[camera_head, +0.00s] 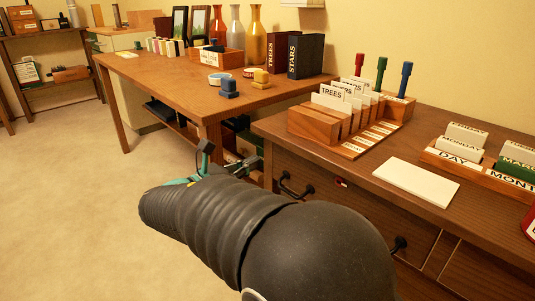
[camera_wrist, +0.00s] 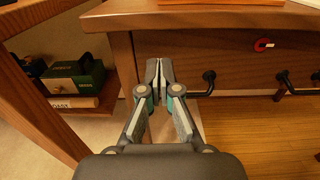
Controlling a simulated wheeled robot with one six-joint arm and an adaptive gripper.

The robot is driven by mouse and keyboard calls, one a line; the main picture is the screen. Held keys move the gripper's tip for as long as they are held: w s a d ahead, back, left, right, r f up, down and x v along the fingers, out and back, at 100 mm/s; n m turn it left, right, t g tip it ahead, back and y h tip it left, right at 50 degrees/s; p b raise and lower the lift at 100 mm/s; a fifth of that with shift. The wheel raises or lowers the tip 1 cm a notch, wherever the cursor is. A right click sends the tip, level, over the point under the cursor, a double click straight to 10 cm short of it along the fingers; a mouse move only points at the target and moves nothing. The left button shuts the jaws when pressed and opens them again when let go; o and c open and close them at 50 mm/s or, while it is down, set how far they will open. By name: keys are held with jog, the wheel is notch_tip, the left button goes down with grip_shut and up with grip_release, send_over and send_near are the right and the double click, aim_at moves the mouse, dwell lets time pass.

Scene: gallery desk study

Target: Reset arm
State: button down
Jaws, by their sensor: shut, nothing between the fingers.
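My gripper (camera_wrist: 160,66) is shut and empty in the wrist view, with its fingertips together in front of the wooden drawer cabinet (camera_wrist: 225,40). In the head view my arm reaches from the lower right, and the gripper (camera_head: 205,158) shows small and partly hidden beyond it. It is near the gap between the long desk (camera_head: 150,78) and the drawer cabinet (camera_head: 330,190). I cannot tell from the pictures whether the fingertips touch the cabinet front.
Black drawer handles (camera_head: 294,190) stick out of the cabinet front. A card holder (camera_head: 340,125), a white board (camera_head: 415,182) and a calendar stand (camera_head: 480,160) are on the cabinet. Books (camera_head: 292,54) and vases stand on the desk. Open floor (camera_head: 70,200) lies at left.

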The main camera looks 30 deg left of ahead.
jog(key=v, duration=0.4)
jog(key=shift+s+a, duration=0.1)
jog(key=shift+s, duration=0.3)
